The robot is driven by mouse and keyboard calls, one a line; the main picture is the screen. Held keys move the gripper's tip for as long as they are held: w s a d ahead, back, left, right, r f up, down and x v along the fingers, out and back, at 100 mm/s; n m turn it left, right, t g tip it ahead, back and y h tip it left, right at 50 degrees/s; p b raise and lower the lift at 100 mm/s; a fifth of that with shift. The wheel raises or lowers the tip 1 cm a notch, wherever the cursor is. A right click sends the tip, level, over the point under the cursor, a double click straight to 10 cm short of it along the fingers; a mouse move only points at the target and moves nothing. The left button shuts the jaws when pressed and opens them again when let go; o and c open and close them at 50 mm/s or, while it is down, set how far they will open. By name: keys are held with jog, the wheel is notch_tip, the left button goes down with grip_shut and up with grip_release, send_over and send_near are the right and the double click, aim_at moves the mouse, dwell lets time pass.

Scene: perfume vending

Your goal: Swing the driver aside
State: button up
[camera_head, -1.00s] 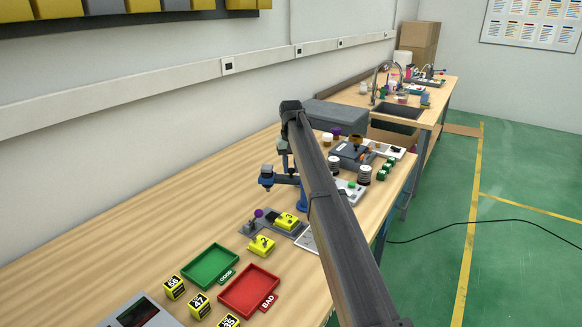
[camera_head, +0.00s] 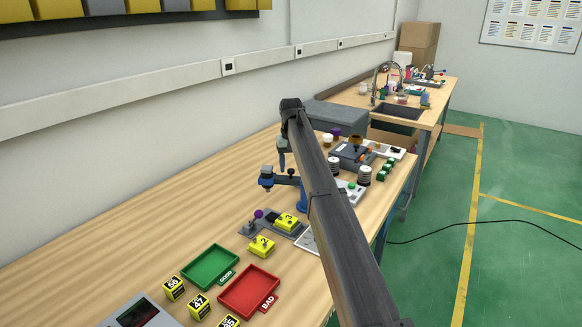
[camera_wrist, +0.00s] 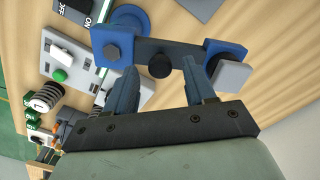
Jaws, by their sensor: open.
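The driver (camera_head: 283,179) is a blue and dark swing arm on a blue post (camera_head: 302,195) in the middle of the bench. Its blue head (camera_head: 267,181) points left of the post. In the wrist view, the driver's dark bar (camera_wrist: 180,47) crosses between two blue ends, with a black round knob (camera_wrist: 159,65) on its side. My gripper (camera_wrist: 162,72) is open, one finger on each side of the knob; I cannot tell whether either touches. In the head view, my gripper (camera_head: 282,161) hangs just above the driver, partly hidden by my arm.
A grey fixture (camera_head: 262,229) with a purple knob and a yellow block (camera_head: 287,222) lies in front of the driver. A green tray (camera_head: 210,267) and a red tray (camera_head: 249,291) lie nearer. Bench space left of the driver is clear.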

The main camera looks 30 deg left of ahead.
aim_at(291, 170)
notch_tip(291, 170, up, 13)
dwell(0.4)
dwell(0.4)
